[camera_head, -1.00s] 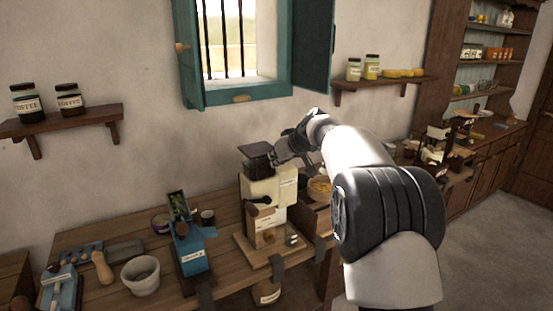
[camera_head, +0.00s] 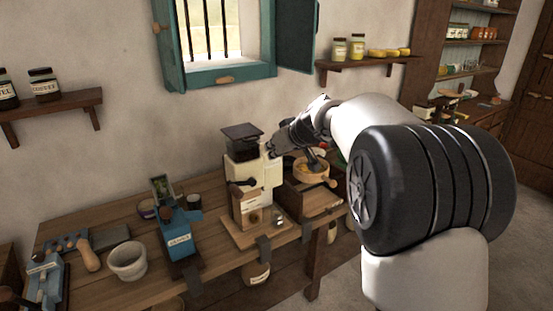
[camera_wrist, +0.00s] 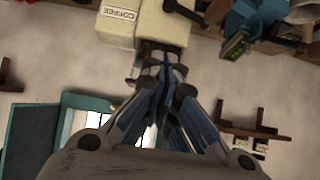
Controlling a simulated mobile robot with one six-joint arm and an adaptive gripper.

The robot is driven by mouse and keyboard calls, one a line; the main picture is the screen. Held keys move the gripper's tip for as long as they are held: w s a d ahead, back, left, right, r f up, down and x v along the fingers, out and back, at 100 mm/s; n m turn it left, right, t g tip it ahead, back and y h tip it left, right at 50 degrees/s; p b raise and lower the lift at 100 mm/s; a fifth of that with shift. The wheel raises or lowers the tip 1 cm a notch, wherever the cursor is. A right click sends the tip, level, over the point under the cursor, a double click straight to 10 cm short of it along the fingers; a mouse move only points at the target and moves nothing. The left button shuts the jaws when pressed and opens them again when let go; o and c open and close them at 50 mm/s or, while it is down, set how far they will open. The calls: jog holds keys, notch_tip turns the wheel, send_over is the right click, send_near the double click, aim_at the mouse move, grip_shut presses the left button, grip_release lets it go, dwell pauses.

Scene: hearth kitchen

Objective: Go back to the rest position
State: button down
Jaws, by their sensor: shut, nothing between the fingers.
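My gripper (camera_head: 278,146) is shut and empty. In the head view it hangs in the air beside the upper part of a cream coffee grinder (camera_head: 268,172), on its right. I cannot tell whether they touch. In the wrist view the fingers of my gripper (camera_wrist: 166,62) are together and point toward the cream grinder body (camera_wrist: 162,25), which shows upside down with a "COFFEE" label. My arm crosses the right side of the head view and hides part of the bench and floor behind it.
A blue grinder (camera_head: 180,238) and a pale bowl (camera_head: 127,261) stand on the wooden bench (camera_head: 85,297). A wooden box with a round bowl (camera_head: 312,176) stands right of the cream grinder. Shelves (camera_head: 370,62) and a teal window frame (camera_head: 222,76) are on the wall behind.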

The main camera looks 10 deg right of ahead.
jog(key=s+a+r+g, duration=0.1)
jog(key=s+a, duration=0.2)
jog(key=s, duration=0.8)
jog(key=s+a+g, duration=0.1)
jog(key=s+a, duration=0.2)
jog(key=s, duration=0.7)
jog(key=s+d+f+m+g+h, duration=0.1)
jog(key=s+f, duration=0.3)
jog(key=s, duration=0.8)
jog(key=s+d+f+m+g+h, duration=0.1)
jog(key=s+f, duration=0.3)
jog(key=s, duration=0.9)
jog(key=shift+d+f+m+g+h, duration=0.2)
jog(key=shift+f+m+g+h, duration=0.2)
jog(key=shift+m+g+h, duration=0.3)
